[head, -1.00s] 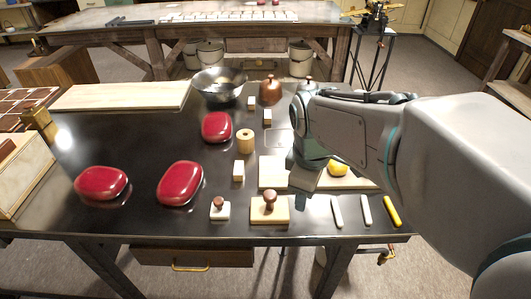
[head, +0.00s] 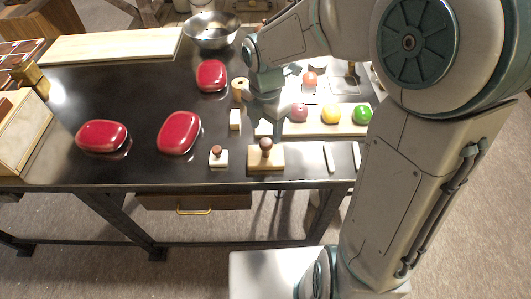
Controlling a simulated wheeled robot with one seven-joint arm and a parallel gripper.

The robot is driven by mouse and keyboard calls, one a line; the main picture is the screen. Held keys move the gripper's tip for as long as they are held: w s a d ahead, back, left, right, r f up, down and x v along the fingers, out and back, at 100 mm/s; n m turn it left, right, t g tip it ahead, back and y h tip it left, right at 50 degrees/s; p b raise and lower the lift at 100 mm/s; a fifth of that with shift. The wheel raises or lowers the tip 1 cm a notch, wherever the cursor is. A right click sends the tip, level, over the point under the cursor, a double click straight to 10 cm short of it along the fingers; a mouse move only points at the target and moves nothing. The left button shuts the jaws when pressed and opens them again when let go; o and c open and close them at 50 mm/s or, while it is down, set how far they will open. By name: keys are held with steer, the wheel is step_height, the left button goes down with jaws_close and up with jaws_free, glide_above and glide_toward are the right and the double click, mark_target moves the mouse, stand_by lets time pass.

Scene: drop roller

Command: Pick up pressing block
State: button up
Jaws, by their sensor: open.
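A wooden block with a round brown knob (head: 266,156) stands upright near the front edge of the dark table in the head view; it looks like the pressing block. A smaller knobbed block with a pale base (head: 218,157) stands just left of it. My gripper (head: 278,128) points down just behind the larger knobbed block, over the left end of a pale board. It is open and appears empty, apart from the knob. The fingertips are small and partly blend with the board, so their height is hard to tell.
The pale board (head: 330,129) holds red, yellow and green round pieces. A small pale block (head: 235,120) and a wooden spool (head: 239,89) stand left of my gripper. Red rounded cases (head: 179,132) lie further left. White sticks (head: 329,157) lie right of the knobbed block.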

mark_target(266, 141)
steer(key=f, duration=0.7)
steer(key=shift+s+f, duration=0.25)
steer(key=shift+f, duration=0.1)
steer(key=c, duration=1.1)
steer(key=shift+r, duration=0.1)
steer(key=shift+r, duration=0.55)
steer(key=r, duration=0.2)
steer(key=d+r, duration=0.1)
steer(key=shift+d+r, duration=0.15)
steer(key=shift+r, duration=0.2)
steer(key=d+r, duration=0.2)
steer(key=d, duration=0.1)
steer(key=d+r, duration=0.2)
steer(key=d, duration=0.2)
steer(key=d+r, duration=0.2)
steer(key=d, duration=0.1)
steer(key=shift+s+d+r, duration=0.1)
steer(key=shift+s+d, duration=0.1)
steer(key=shift+s, duration=0.15)
